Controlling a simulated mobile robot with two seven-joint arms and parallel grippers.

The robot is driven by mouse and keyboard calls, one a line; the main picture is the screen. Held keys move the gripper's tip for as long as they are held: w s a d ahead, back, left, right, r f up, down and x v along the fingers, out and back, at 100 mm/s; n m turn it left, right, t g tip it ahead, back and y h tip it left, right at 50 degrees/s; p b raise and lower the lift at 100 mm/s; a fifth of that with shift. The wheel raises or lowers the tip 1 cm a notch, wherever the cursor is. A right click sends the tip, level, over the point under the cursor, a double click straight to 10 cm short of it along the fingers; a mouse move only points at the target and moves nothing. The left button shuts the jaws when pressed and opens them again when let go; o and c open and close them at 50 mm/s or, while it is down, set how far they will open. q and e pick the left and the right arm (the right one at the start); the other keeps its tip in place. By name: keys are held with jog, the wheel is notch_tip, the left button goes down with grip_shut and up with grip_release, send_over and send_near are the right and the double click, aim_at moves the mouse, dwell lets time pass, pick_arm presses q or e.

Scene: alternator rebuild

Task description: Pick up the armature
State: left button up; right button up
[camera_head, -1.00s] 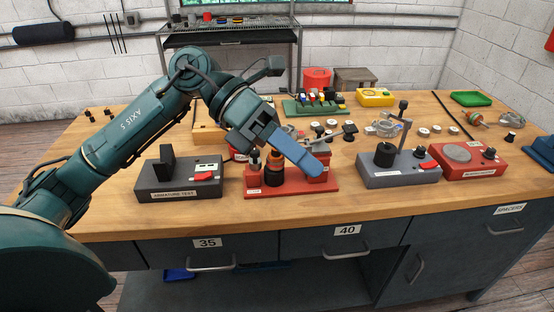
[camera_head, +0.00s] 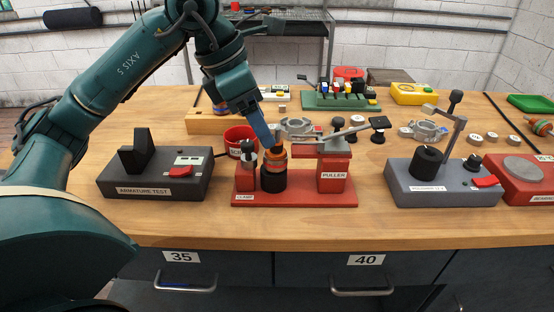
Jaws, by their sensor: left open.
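The part I take for the armature (camera_head: 274,164), dark with copper-orange bands, stands upright in the red clamp and puller fixture (camera_head: 300,197). My left gripper (camera_head: 268,143) comes down from the upper left with its blue fingers tilted. Its tips are just above and slightly left of the armature's top. The fingers overlap from this side, and whether they touch the armature cannot be told. The jaws are open. The armature's far side is hidden. My right gripper is not in view.
The clamp post (camera_head: 247,160) and puller block (camera_head: 333,170) stand close on either side of the armature. The armature test station (camera_head: 155,178) is left, a grey press station (camera_head: 440,183) right. A red cup (camera_head: 240,138) is behind. The wooden bench front is clear.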

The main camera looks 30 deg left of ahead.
aim_at(272, 150)
pick_arm(q)
jog(key=shift+x, duration=1.2)
jog(key=x, duration=0.4)
jog(key=shift+a+f, duration=0.25)
jog(key=shift+f, duration=0.25)
jog(key=shift+w+d+f, duration=0.1)
jog(key=shift+w+f, duration=0.05)
jog(key=shift+f, duration=0.15)
jog(key=shift+r, duration=0.1)
grip_shut()
